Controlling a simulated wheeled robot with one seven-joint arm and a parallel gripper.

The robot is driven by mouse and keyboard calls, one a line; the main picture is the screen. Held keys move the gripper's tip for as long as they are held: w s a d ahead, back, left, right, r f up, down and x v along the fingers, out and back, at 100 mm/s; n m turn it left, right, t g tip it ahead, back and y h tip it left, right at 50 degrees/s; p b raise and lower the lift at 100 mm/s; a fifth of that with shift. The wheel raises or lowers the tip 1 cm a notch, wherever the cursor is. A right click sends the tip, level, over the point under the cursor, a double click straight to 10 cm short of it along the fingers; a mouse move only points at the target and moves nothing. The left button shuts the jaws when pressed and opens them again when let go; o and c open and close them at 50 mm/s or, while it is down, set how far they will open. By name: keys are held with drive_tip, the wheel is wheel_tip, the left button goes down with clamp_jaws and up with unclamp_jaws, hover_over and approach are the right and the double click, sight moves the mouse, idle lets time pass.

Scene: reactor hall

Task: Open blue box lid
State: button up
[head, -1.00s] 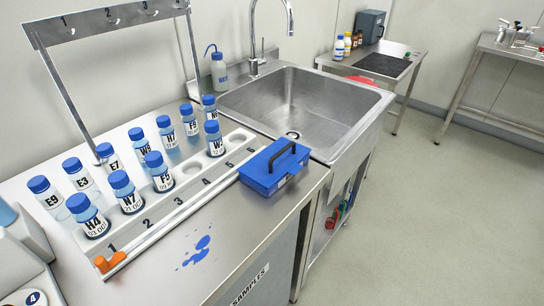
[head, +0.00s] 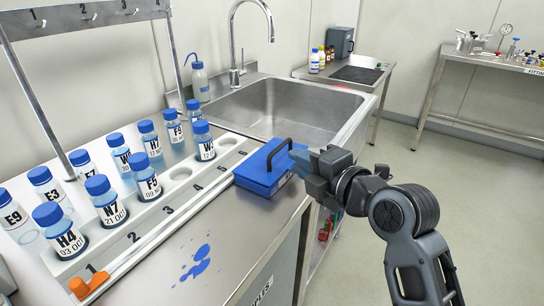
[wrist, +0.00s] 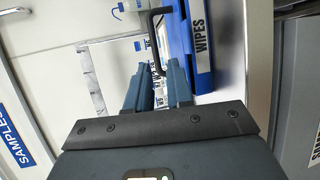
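The blue box (head: 258,176) sits shut on the steel counter, beside the sink's near corner. Its black handle (head: 278,148) stands up from the lid. In the wrist view the blue box (wrist: 178,35) shows a WIPES label (wrist: 201,48) on its side. My gripper (head: 299,160) is at the right side of the box, fingers pointing left at it. In the wrist view the fingers of my gripper (wrist: 155,78) are apart, and the handle (wrist: 152,38) lines up with the gap. I cannot tell whether the handle is between the fingertips or just beyond them.
A white rack (head: 150,210) with several blue-capped bottles stands left of the box. The sink (head: 285,105) lies behind it. A blue spill (head: 195,262) marks the counter in front. A bottle (head: 199,82) stands near the tap (head: 236,50). Open floor lies to the right.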

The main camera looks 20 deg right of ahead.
sight(278, 149)
drive_tip(key=shift+w+a+r, duration=0.15)
drive_tip(key=shift+w+r, duration=0.1)
drive_tip(key=shift+w, duration=0.35)
drive_tip(key=shift+p+x, duration=0.45)
drive_tip(key=shift+x, duration=3.15)
drive_tip(key=shift+s+f, duration=0.1)
drive_tip(key=shift+c, duration=0.5)
clamp_jaws()
